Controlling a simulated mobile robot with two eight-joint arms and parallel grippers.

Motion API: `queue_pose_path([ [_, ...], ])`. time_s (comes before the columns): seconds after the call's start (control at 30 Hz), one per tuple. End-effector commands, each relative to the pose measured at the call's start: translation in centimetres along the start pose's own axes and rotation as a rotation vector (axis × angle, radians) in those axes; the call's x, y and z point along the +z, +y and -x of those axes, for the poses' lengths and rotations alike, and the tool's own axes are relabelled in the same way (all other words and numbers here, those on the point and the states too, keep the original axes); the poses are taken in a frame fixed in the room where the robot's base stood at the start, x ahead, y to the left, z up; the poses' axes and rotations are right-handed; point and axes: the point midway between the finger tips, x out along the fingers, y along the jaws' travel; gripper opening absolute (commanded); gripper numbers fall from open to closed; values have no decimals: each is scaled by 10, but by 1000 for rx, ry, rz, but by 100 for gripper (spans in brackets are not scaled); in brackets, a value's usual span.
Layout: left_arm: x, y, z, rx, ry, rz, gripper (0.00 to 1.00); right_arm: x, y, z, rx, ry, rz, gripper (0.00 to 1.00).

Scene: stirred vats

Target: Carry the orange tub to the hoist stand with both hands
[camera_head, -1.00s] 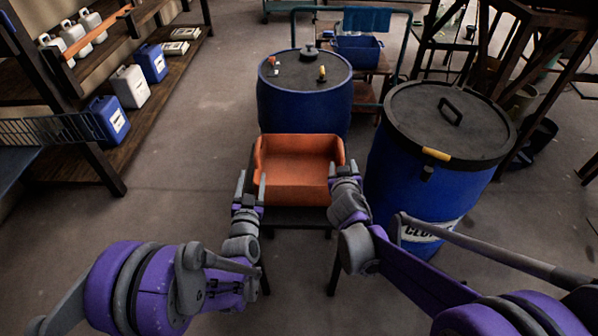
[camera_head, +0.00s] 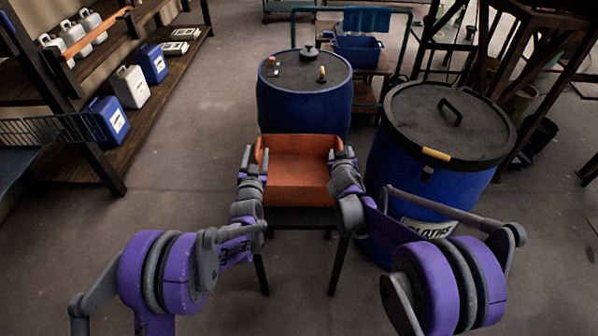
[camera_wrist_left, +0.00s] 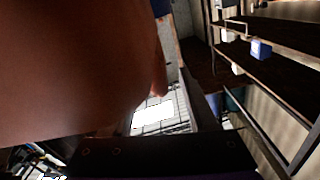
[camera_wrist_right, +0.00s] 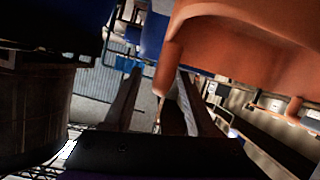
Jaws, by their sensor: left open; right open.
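The orange tub (camera_head: 300,180) sits upright on a small dark stand (camera_head: 300,218) in front of me. My left gripper (camera_head: 257,157) is open at the tub's left end, and my right gripper (camera_head: 338,158) is open at its right end. In the right wrist view the tub (camera_wrist_right: 235,45) is close, and a hanging part of its end reaches down between the open fingers (camera_wrist_right: 157,92). In the left wrist view the tub (camera_wrist_left: 75,70) fills the left side; whether it touches the fingers is hidden. I cannot tell which structure is the hoist stand.
A blue lidded vat (camera_head: 305,100) stands behind the tub. A larger blue vat (camera_head: 420,175) stands close on the right, beside my right arm. A shelf with jugs (camera_head: 130,85) is at the left. Dark timber framing (camera_head: 520,55) is at the back right. Floor is clear at left.

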Motion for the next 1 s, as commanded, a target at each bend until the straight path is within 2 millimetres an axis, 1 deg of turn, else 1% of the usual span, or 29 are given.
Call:
queue_pose_path([
  [0.2, 0, 0, 0, 0, 0, 0, 58, 0, 0, 0, 0, 0, 0, 57],
  [0.23, 0, 0, 0, 0, 0, 0, 55, 0, 0, 0, 0, 0, 0, 54],
  [0.37, 0, 0, 0, 0, 0, 0, 31, 0, 0, 0, 0, 0, 0, 30],
  [0.4, 0, 0, 0, 0, 0, 0, 24, 0, 0, 0, 0, 0, 0, 23],
  [0.47, 0, 0, 0, 0, 0, 0, 13, 0, 0, 0, 0, 0, 1, 12],
  [0.5, 0, 0, 0, 0, 0, 0, 6, 0, 0, 0, 0, 0, 1, 5],
  [0.53, 0, 0, 0, 0, 0, 0, 1, 0, 0, 0, 0, 0, 1, 0],
  [1.0, 0, 0, 0, 0, 0, 0, 0, 0, 0, 0, 1, 0, 1, 0],
])
